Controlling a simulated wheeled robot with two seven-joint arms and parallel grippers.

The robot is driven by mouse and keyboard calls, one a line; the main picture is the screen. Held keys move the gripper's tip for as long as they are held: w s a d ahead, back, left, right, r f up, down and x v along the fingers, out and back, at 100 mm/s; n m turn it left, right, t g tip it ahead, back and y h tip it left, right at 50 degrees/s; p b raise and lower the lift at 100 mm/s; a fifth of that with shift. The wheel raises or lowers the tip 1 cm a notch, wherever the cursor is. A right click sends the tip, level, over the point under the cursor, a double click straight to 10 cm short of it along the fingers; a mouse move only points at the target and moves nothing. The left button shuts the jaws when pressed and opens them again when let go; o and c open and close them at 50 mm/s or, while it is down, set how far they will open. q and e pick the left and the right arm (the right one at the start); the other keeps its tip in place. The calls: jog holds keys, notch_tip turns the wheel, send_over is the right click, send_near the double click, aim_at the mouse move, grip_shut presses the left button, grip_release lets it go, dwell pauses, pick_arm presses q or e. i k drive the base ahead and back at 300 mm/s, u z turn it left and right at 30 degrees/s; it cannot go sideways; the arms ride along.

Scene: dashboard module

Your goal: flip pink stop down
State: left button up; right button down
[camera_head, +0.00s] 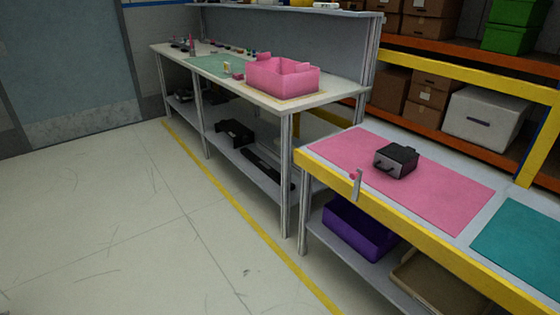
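The pink stop (352,176) seems to be the small pink knob at the top of a thin grey upright bracket (358,184) on the yellow front edge of the near bench. It is too small to tell its exact pose, but the bracket stands upright. A black and grey module (396,160) with a handle lies on the pink mat (450,196) just behind it. Neither of my grippers shows in the head view.
The near bench has a yellow front rail (400,231) and a teal mat (525,245). A purple bin (352,230) is on its lower shelf. A farther bench holds a pink box (283,80). The floor (120,220) at left is clear.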

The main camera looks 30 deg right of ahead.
aim_at(354, 187)
jog(key=z, duration=0.25)
jog(key=i, duration=1.45)
jog(key=z, duration=0.8)
